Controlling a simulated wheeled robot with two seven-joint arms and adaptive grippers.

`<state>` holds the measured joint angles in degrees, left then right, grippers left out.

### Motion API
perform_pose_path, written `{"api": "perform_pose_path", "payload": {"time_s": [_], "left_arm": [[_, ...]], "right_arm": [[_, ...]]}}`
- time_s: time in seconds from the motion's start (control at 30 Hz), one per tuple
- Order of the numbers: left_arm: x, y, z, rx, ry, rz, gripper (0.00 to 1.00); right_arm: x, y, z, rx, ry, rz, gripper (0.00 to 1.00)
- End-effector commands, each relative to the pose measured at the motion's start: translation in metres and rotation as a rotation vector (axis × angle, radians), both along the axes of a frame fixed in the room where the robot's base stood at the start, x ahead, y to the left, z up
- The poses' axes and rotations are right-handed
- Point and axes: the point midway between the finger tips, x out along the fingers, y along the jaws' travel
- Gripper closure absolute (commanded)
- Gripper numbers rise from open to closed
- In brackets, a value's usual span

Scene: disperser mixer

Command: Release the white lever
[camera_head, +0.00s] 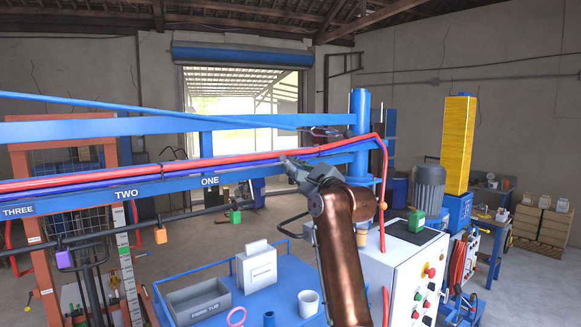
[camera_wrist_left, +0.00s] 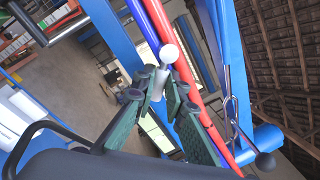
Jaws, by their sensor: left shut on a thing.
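The white lever (camera_wrist_left: 168,53) shows in the left wrist view as a white ball knob on a short pale stem. My left gripper (camera_wrist_left: 163,82) is shut on its stem, one dark green-padded finger on each side. The knob stands out past the fingertips. In the head view my left gripper (camera_head: 288,161) is at the blue beam, just under the red and blue hoses. The lever cannot be made out there. My right gripper is not in view.
The blue beam (camera_head: 110,190) with number labels runs leftward, with red hose (camera_head: 100,174) along it. A blue post (camera_head: 360,115) stands right of the gripper. A white control cabinet (camera_head: 400,275) and a blue table (camera_head: 270,305) are below. A black-knobbed rod (camera_wrist_left: 264,161) is near the wrist.

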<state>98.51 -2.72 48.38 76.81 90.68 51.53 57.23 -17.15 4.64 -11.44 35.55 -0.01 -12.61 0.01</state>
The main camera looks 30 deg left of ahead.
Motion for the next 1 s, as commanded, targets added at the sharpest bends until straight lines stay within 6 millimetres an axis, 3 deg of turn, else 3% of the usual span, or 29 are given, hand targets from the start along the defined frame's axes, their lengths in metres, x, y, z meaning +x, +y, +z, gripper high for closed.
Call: {"api": "perform_pose_path", "payload": {"time_s": [0.6, 1.0], "left_arm": [[0.008, -0.002, 0.019, -0.205, -0.501, 0.002, 1.00], [0.009, -0.003, 0.022, -0.275, -0.665, 0.002, 1.00]], "right_arm": [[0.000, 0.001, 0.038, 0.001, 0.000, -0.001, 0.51], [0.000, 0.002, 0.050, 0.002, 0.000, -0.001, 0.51]]}}
